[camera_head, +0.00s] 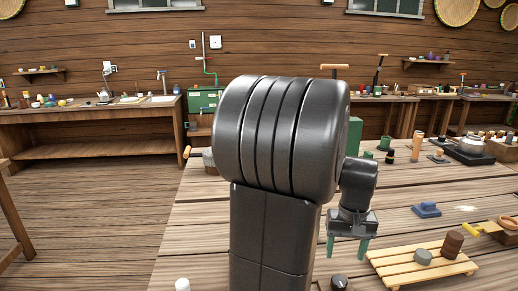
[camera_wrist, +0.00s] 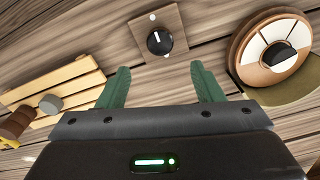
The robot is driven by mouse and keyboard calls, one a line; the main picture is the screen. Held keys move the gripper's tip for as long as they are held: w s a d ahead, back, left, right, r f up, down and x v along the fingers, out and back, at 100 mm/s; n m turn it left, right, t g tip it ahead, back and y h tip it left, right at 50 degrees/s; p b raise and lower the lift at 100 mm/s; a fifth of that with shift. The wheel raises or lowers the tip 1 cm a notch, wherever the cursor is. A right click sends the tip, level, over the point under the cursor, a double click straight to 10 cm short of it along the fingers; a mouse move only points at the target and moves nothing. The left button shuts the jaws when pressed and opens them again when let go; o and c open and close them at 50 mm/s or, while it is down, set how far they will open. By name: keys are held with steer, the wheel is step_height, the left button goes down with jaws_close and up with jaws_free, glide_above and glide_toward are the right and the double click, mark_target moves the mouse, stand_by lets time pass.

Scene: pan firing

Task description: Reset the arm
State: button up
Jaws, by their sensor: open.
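My gripper (camera_head: 348,248) hangs from my dark arm over the near part of the wooden table (camera_head: 205,235), its green fingers pointing down. In the wrist view my gripper (camera_wrist: 160,88) shows its two green fingers spread wide with nothing between them. A black knob (camera_wrist: 160,41) on a square wooden plate lies just beyond the fingertips in that view, apart from them. My arm's large dark links cover the middle of the head view.
A slatted wooden rack (camera_head: 425,262) right of the gripper bears a grey disc (camera_head: 423,257) and a brown cylinder (camera_head: 452,245). A blue block (camera_head: 427,210) lies behind it. A round dial (camera_wrist: 275,48) sits at the wrist view's right.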

mark_target(339, 280)
step_height(339, 280, down, 11)
steer(key=shift+f+b, duration=0.15)
steer(key=shift+b, duration=0.2)
